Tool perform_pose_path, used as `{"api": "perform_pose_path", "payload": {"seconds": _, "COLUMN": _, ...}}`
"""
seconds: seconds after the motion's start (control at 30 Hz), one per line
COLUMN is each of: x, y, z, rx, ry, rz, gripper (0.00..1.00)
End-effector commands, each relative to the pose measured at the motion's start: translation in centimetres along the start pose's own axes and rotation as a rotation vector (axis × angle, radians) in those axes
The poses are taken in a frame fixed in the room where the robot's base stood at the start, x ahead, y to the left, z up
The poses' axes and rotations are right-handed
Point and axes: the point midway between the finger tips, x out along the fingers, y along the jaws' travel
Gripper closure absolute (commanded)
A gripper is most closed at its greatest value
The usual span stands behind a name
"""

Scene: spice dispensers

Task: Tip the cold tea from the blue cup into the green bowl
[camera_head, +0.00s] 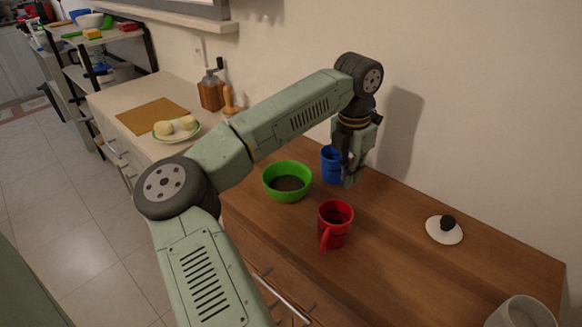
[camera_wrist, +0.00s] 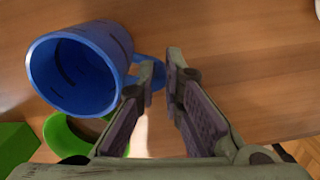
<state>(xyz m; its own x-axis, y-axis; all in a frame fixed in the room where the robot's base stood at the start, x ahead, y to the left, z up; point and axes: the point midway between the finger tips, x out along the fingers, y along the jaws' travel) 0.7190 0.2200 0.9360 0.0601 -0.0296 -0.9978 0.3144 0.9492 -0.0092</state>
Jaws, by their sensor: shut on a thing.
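The blue cup (camera_head: 330,166) looks upright just right of and behind the green bowl, partly hidden by my gripper. In the wrist view, the blue cup (camera_wrist: 82,68) shows its open mouth and dark blue inside; I cannot make out any tea. My gripper (camera_head: 350,178) is at the cup's right side. In the wrist view, my gripper (camera_wrist: 161,75) has its fingers shut on the cup's handle. I cannot tell whether the cup touches the table. The green bowl (camera_head: 272,186) stands on the table with a dark brown surface inside. Its rim (camera_wrist: 58,133) shows partly below the cup in the wrist view.
A red mug (camera_head: 336,224) stands in front of the bowl and cup. A white lid with a dark knob (camera_head: 443,229) lies to the right, and a pale container (camera_head: 522,312) stands at the lower right. A plate with pale round food (camera_head: 177,129) sits on the left counter.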

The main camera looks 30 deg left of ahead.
Motion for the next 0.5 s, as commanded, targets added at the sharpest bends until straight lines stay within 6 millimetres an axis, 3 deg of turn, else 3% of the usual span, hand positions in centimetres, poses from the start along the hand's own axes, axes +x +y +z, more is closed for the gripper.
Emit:
{"api": "perform_pose_path", "payload": {"seconds": 0.27, "x": -0.4, "y": -0.4, "z": -0.2, "rx": -0.004, "ry": 0.068, "rz": 0.024, "gripper": 1.0}}
{"api": "perform_pose_path", "payload": {"seconds": 0.5, "x": -3.0, "y": -0.4, "z": 0.0, "rx": -0.004, "ry": 0.067, "rz": 0.024, "gripper": 1.0}}
